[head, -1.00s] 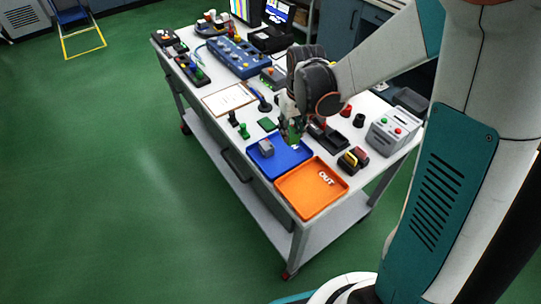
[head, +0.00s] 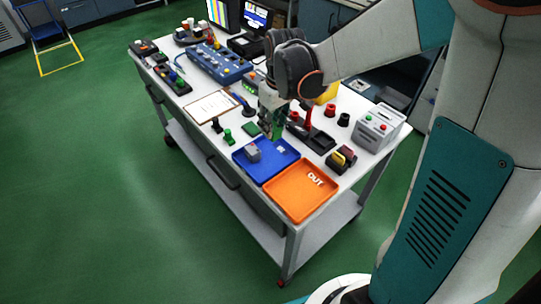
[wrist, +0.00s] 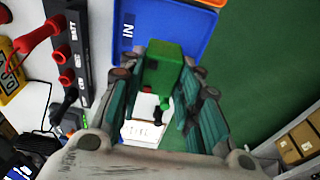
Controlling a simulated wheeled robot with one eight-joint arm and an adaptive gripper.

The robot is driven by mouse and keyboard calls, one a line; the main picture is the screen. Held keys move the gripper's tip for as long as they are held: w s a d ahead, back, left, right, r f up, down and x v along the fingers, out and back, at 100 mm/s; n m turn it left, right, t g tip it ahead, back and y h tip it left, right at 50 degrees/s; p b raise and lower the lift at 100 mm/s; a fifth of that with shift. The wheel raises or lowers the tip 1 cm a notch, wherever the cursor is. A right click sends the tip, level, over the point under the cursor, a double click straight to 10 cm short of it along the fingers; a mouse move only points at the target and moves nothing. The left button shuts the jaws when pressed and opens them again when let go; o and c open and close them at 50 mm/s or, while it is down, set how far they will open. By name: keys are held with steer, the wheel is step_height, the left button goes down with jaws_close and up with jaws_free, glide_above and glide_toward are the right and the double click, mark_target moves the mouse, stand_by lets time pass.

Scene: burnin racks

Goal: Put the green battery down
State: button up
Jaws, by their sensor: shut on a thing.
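The green battery (wrist: 163,68) is a green block between my gripper's fingers in the wrist view. In the head view the battery (head: 277,131) hangs low at the fingertips, close to the back edge of the blue IN tray (head: 242,160). I cannot tell whether its lower end touches anything. My gripper (head: 274,122) is shut on the battery. The blue tray (wrist: 185,22) also shows beyond the battery in the wrist view.
A grey box (head: 378,127) stands right.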

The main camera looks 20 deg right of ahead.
step_height(320, 180, down, 13)
steer(key=b, duration=0.4)
steer(key=shift+f, duration=0.15)
steer(key=shift+f+b, duration=0.15)
steer(key=shift+b, duration=0.2)
steer(key=o, duration=1.2)
